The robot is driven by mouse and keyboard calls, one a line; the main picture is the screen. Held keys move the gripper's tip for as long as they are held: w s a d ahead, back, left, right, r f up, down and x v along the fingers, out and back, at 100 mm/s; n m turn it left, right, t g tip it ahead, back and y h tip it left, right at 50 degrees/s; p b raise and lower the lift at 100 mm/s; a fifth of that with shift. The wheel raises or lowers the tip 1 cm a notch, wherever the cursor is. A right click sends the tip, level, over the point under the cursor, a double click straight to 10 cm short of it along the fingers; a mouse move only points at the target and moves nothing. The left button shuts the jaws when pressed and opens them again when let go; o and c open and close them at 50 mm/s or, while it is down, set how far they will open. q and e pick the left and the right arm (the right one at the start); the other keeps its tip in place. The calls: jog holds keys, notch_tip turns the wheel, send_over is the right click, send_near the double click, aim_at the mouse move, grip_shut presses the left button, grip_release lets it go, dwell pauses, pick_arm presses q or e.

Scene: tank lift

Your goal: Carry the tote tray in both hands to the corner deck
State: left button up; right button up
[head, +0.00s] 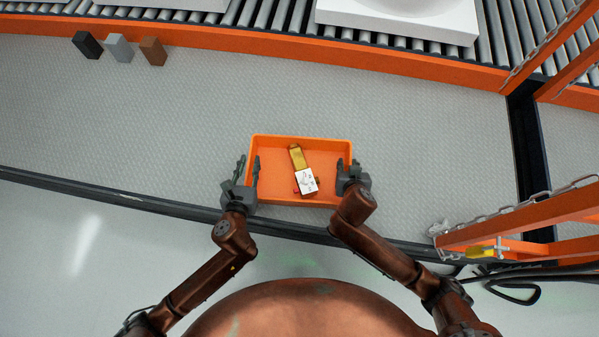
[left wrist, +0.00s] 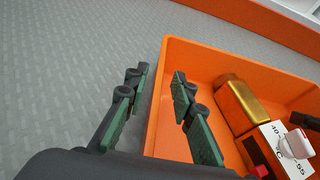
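The orange tote tray (head: 300,139) rests on the grey textured deck in front of me in the head view. It holds a brass-coloured and white device (head: 307,182) with printed markings and a red part. My left gripper (head: 248,172) is open at the tray's left wall. In the left wrist view its fingers (left wrist: 155,115) stand on either side of the wall (left wrist: 160,95), one inside and one outside, with gaps. My right gripper (head: 348,172) is at the right wall, its fingers apart, one inside and one outside. I cannot tell which surface is the corner deck.
Three small blocks, dark (head: 87,45), grey (head: 119,48) and brown (head: 153,51), stand at the far left. A roller conveyor (head: 280,15) with an orange rail runs behind. Orange posts and rails (head: 520,222) and black cables (head: 530,285) lie to the right. The deck left of the tray is clear.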

pick_arm(q)
jog(key=shift+c, duration=0.3)
pick_arm(e)
jog(key=shift+c, duration=0.3)
pick_arm(q)
grip_shut()
pick_arm(e)
grip_shut()
pick_arm(q)
jog(key=shift+r, duration=0.1)
